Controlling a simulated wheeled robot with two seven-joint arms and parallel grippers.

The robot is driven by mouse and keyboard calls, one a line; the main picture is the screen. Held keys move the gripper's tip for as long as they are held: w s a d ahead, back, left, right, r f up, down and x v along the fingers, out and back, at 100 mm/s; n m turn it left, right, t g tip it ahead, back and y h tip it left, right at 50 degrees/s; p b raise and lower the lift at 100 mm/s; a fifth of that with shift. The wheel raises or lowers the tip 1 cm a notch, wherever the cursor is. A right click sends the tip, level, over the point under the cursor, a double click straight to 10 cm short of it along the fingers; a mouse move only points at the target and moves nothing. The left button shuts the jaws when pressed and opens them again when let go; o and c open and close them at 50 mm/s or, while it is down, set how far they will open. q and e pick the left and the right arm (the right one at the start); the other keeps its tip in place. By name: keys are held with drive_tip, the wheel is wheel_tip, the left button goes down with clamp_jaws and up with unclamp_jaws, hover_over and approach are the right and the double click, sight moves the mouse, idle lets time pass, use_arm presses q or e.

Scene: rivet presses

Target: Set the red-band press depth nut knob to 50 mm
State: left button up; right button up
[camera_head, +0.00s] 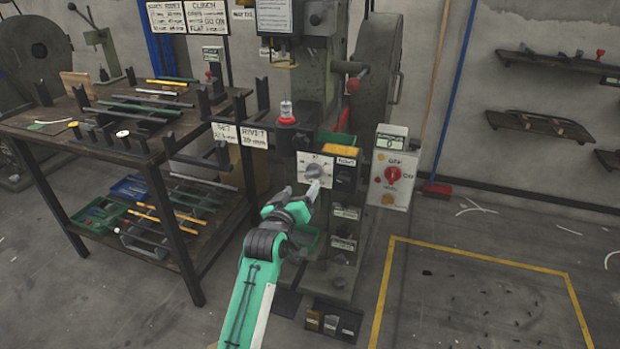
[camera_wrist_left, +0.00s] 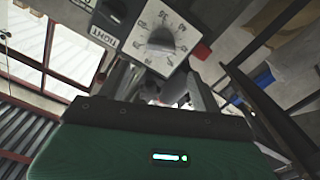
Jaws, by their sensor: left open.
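The press (camera_head: 320,60) stands in the middle of the head view, with a red band (camera_head: 287,120) around its lower ram. A white square dial plate (camera_head: 303,160) on its front carries a grey knob (camera_head: 315,171). In the left wrist view the plate (camera_wrist_left: 176,58) is tilted, with numbers around the grey knob (camera_wrist_left: 161,38). I cannot tell exactly which number the knob points at. My left gripper (camera_head: 313,189) is open just below and in front of the knob. Its fingers (camera_wrist_left: 172,92) show below the plate, partly hidden by the gripper body. My right gripper is not in view.
A control box (camera_head: 396,165) with a red switch stands right of the press. A workbench (camera_head: 130,150) with rods and trays stands left. A red-ball lever (camera_head: 353,85) sticks out above the dial.

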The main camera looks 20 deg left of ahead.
sight(312, 174)
use_arm(q)
drive_tip(key=w+b, duration=0.1)
drive_tip(key=w, duration=0.6)
drive_tip(key=shift+w+d, duration=0.15)
drive_tip(key=shift+w, duration=0.25)
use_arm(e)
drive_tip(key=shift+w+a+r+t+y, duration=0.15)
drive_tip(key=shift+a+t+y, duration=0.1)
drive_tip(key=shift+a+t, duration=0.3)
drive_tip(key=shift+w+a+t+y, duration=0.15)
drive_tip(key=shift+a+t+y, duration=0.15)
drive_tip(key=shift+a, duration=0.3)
use_arm(q)
drive_tip(key=shift+c, duration=0.4)
